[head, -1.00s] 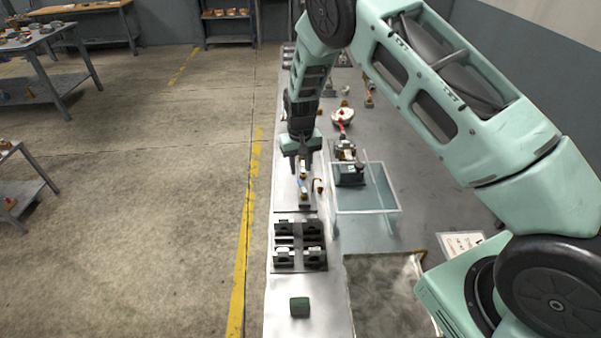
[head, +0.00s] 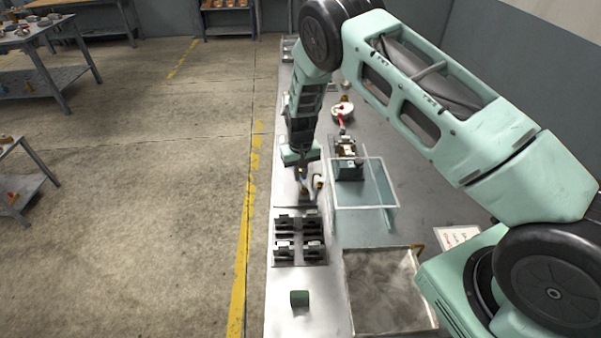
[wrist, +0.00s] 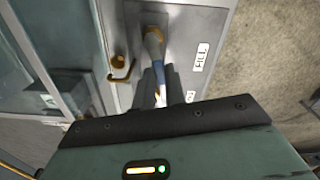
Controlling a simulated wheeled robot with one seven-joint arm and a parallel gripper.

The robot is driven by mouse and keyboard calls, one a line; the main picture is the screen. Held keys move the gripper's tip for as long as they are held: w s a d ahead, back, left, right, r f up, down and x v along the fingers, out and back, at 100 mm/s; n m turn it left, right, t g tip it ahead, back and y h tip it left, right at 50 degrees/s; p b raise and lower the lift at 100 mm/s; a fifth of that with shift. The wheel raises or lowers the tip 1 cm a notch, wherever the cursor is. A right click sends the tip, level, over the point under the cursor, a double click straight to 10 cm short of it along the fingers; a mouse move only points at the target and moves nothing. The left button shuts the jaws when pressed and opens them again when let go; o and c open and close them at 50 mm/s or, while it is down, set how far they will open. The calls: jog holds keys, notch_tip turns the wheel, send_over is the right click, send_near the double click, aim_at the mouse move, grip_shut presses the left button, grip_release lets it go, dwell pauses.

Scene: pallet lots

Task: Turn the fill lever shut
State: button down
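The fill lever (wrist: 157,62) shows in the wrist view with a brown-orange hub at its upper end and a blue handle running down towards my gripper (wrist: 158,92). The grey fingers lie at the lower part of the handle, which appears to be between them. Whether they press on it cannot be made out. A white FILL label (wrist: 200,57) is on the plate right of the lever. In the head view my gripper (head: 304,180) points down over the lever on the narrow bench strip, hiding most of it.
A brass spout (wrist: 119,66) with a hook-shaped part stands left of the lever. A clear-walled tank (head: 365,207) is to the right. Black fixtures (head: 299,250) and a green block (head: 299,298) sit on the nearer strip. The open floor is on the left.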

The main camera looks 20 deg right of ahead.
jog(key=shift+d+f+m+b, duration=0.25)
jog(key=shift+m+b, duration=0.35)
jog(key=shift+b, duration=0.65)
jog(key=shift+s+d+r+m+b, duration=0.1)
jog(key=shift+d+r+m+b, duration=0.05)
jog(key=shift+m+b, duration=0.35)
jog(key=shift+s+d+r+m+b, duration=0.15)
jog(key=shift+m+b, duration=0.2)
jog(key=shift+m, duration=0.25)
jog(key=shift+w, duration=0.1)
jog(key=c, duration=1.5)
grip_release()
jog(key=shift+o, duration=0.2)
jog(key=shift+r+p, duration=0.1)
jog(key=shift+p, duration=0.2)
